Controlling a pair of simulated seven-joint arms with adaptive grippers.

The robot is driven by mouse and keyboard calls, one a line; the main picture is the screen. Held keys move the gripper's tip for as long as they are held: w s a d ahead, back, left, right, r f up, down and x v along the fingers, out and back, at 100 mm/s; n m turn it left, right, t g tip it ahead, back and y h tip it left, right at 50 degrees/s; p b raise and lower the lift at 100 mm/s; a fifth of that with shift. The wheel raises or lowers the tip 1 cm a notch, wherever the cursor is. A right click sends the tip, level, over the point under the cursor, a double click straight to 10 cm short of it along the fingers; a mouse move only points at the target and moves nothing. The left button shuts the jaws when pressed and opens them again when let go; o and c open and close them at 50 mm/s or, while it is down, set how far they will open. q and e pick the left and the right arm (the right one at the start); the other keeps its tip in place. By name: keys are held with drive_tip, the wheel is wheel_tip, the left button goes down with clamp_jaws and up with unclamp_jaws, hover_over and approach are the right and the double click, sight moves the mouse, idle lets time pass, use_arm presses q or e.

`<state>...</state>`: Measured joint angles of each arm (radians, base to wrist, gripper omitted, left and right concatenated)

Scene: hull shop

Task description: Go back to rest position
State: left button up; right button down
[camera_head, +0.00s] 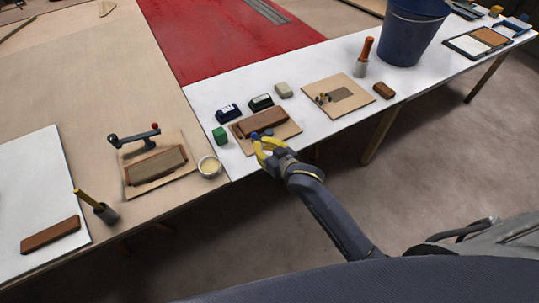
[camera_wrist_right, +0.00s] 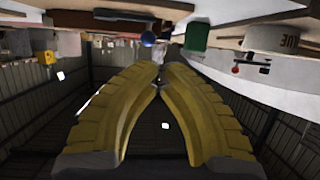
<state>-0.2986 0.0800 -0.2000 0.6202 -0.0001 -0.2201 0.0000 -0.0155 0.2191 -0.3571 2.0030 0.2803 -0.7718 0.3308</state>
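My right gripper (camera_head: 261,147) has yellow ribbed fingers and is at the front edge of the white table, beside a board with a brown wooden block. In the right wrist view its fingertips (camera_wrist_right: 161,75) come together, with no object visible between them. A small blue ball-like thing (camera_wrist_right: 148,38) shows just beyond the tips; I cannot tell whether they touch it. My right arm (camera_head: 325,210) reaches forward from the lower right. My left gripper is not in view.
The brown block (camera_head: 262,121), a green cube (camera_head: 220,135) and a pale cup (camera_head: 209,166) stand close to my right gripper. A dark blue bucket (camera_head: 410,30) is farther right. A clamp (camera_head: 135,137) stands on the left table. Open floor (camera_head: 440,160) lies in front of the tables.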

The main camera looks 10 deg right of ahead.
drive_tip(key=s+r, duration=0.2)
drive_tip(key=s, duration=0.4)
drive_tip(key=shift+d, duration=0.3)
drive_tip(key=d+f+g+h, duration=0.1)
drive_tip(key=d+f, duration=0.1)
drive_tip(key=f, duration=0.7)
drive_tip(key=d+f+g, duration=0.1)
drive_tip(key=d+f, duration=0.1)
drive_tip(key=f, duration=0.6)
drive_tip(key=s+d+f+g+h, duration=0.15)
drive_tip(key=s+f, duration=0.25)
drive_tip(key=f, duration=0.6)
drive_tip(key=s+d+f+g+h, duration=0.1)
drive_tip(key=s+d+f, duration=0.25)
drive_tip(key=f, duration=0.55)
drive_tip(key=s+d+f+g, duration=0.2)
drive_tip(key=s+f, duration=0.7)
drive_tip(key=s, duration=0.1)
drive_tip(key=s+d+f+g, duration=0.2)
drive_tip(key=s+d+f, duration=0.1)
drive_tip(key=s+f, duration=0.6)
drive_tip(key=s+f+g, duration=0.1)
drive_tip(key=s+f, duration=0.1)
drive_tip(key=s, duration=0.8)
drive_tip(key=s+f+g+h, duration=0.1)
drive_tip(key=s+f+g, duration=0.1)
drive_tip(key=s, duration=0.8)
drive_tip(key=shift+s+f, duration=0.35)
drive_tip(key=shift+f, duration=0.1)
